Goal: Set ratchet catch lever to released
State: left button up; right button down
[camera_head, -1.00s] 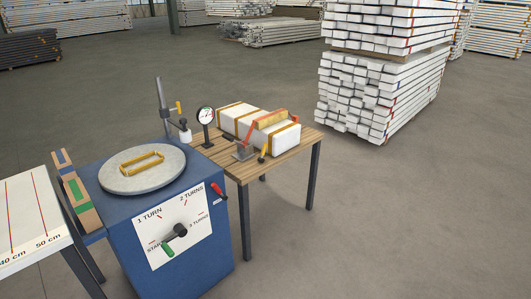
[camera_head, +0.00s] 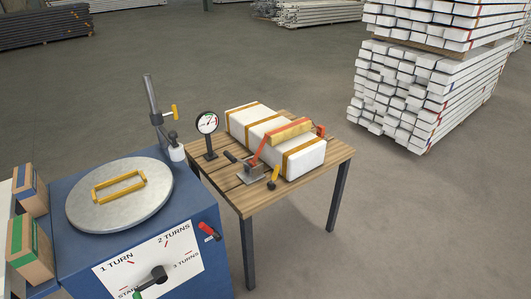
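A white block (camera_head: 240,122) with yellow straps lies on the wooden table (camera_head: 258,203). A grey metal base (camera_head: 251,177) stands in front of it, with a red-orange arm (camera_head: 262,147) rising to a yellow bar (camera_head: 290,131) over the block. A short black handle (camera_head: 232,158) points left from this base. A small lever with a yellow upper part and dark knob (camera_head: 272,181) is at its right. I cannot tell for sure which one is the ratchet catch lever, and no label shows on them. Neither of my grippers is in view.
A blue cabinet (camera_head: 205,197) holds a round grey plate (camera_head: 90,212) with a yellow handle, a red lever (camera_head: 208,231) and a turns dial (camera_head: 155,275). A dial gauge (camera_head: 207,124) stands at the table's left. Stacked white bars (camera_head: 420,95) stand behind. The floor right of the table is clear.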

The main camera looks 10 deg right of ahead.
aim_at(271, 185)
jog(key=i+l+u, duration=0.35)
jog(key=i+l, duration=0.35)
